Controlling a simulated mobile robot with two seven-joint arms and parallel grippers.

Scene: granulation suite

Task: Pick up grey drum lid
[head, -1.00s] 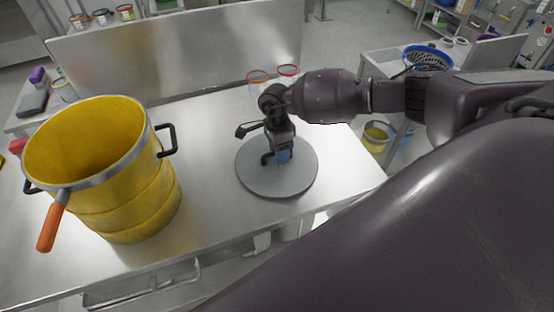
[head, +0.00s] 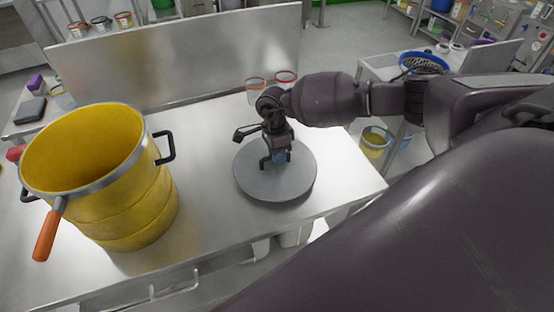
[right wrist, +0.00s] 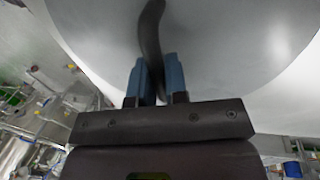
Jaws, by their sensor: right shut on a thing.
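The grey drum lid (head: 252,183) is a flat round disc with a dark bar handle on top, over the steel table right of the yellow drum. My right gripper (head: 275,161) reaches down over the lid's middle. Its blue fingers are shut on the handle. In the right wrist view, the handle (right wrist: 150,35) runs between the blue fingertips (right wrist: 155,75), with the pale lid (right wrist: 225,50) behind it. A dark band shows along the lid's near edge; whether it is clear of the table, I cannot tell. My left gripper is not in view.
The open yellow drum (head: 125,210), with dark side handles and an orange-handled lever (head: 48,232), stands at left on the steel table (head: 215,130). Clear jars with red rims (head: 256,87) stand behind the lid. A backsplash (head: 180,50) closes the far side.

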